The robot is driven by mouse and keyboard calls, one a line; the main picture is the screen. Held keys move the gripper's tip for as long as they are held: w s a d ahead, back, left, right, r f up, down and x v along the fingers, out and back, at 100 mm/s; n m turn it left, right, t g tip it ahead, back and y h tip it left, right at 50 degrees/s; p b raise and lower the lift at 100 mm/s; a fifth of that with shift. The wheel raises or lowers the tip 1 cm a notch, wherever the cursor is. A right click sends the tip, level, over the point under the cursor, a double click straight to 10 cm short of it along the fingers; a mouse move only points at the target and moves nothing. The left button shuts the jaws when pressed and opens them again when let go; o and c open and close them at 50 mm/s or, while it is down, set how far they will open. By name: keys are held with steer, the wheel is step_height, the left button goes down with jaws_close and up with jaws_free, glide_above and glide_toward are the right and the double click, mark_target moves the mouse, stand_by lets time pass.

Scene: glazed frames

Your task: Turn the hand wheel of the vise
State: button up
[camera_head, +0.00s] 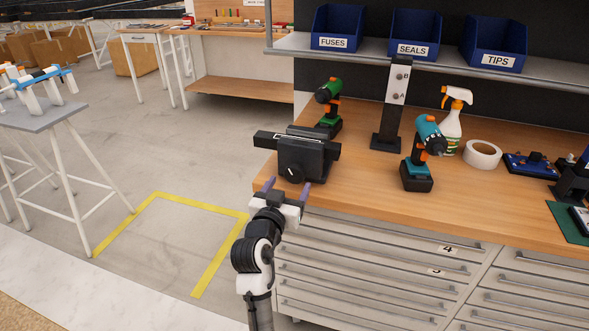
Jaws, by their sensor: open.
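The black vise (312,158) sits at the left front corner of the wooden workbench. Its dark hand wheel (291,174) is on the side facing me, with a thin light mark across it. My gripper (288,186) is open, with its two purple fingers spread apart and pointing at the vise. The fingertips show just below the hand wheel, one toward its left and one toward its right. Nothing shows between them. I cannot tell whether the fingers touch the hand wheel.
A green drill (329,104) stands behind the vise. A black post (388,141), a teal drill (418,172), a spray bottle (452,128) and a tape roll (482,155) stand to its right. Drawers (370,265) are below the bench (365,196). Floor inside the yellow tape (165,194) is clear.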

mark_target(293, 178)
steer(key=shift+p+x, duration=0.65)
steer(key=shift+x, duration=2.1)
steer(key=c, duration=0.9)
steer(key=shift+c, duration=0.2)
steer(key=shift+f+m+b, duration=0.2)
steer(key=shift+m+b, duration=0.2)
steer(key=shift+b, duration=0.5)
steer(key=m+b, duration=0.2)
steer(key=b, duration=0.1)
steer(key=shift+f+b, duration=0.15)
steer(key=shift+b, duration=0.2)
steer(key=m+b, duration=0.5)
steer(key=b, duration=0.2)
steer(key=shift+a, duration=0.1)
steer(key=m+b, duration=0.5)
steer(key=b, duration=0.1)
steer(key=shift+m, duration=0.4)
steer(key=shift+r+m+b, duration=0.15)
steer(key=shift+m+b, duration=0.7)
steer(key=shift+m, duration=0.15)
steer(key=shift+r+m+b, duration=0.15)
steer(key=shift+m+b, duration=0.65)
steer(key=shift+m, duration=0.2)
